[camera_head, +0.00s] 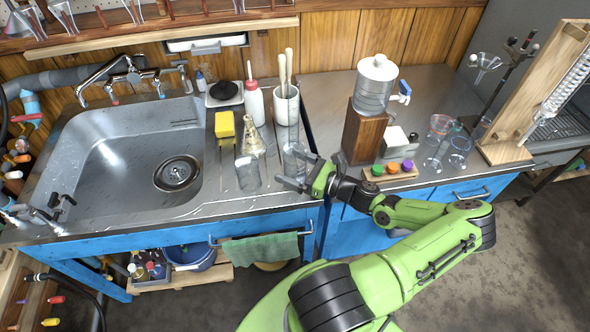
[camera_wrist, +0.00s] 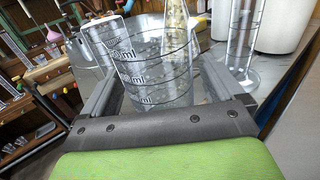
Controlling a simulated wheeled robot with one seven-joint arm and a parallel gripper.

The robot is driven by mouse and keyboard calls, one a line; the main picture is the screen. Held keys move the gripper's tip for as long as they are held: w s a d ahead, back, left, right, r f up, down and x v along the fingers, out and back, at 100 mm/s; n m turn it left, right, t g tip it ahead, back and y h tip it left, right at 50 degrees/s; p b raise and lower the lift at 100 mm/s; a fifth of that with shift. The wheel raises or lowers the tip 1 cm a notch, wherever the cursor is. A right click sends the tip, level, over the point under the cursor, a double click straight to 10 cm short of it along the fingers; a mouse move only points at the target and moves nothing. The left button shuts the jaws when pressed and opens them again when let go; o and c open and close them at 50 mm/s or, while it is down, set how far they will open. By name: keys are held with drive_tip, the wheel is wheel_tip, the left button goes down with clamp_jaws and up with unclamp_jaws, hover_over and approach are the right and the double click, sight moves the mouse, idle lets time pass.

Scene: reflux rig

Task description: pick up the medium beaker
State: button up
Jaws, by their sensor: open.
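A clear glass beaker with dark volume marks (camera_head: 247,174), which I take for the medium beaker, stands upright on the counter strip right of the sink. In the wrist view, the marked beaker (camera_wrist: 155,72) shows large and centred between my fingers. My gripper (camera_head: 290,170) is open and empty, low over the counter's front edge, just right of the beaker and pointing at it. In the wrist view, my gripper's two fingers (camera_wrist: 160,78) reach along either side of it. I cannot tell whether they touch the glass.
A tall glass cylinder (camera_head: 294,160) stands close by my far finger, and also shows in the wrist view (camera_wrist: 240,45). A conical flask (camera_head: 253,142) stands behind the beaker. A yellow sponge (camera_head: 225,125), wash bottle (camera_head: 254,104) and white pot (camera_head: 286,108) stand behind. The sink (camera_head: 115,150) lies left.

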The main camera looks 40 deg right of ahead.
drive_tip(key=shift+c, duration=0.4)
drive_tip(key=c, duration=1.1)
wheel_tip(320, 180, up, 10)
drive_tip(key=p, duration=0.4)
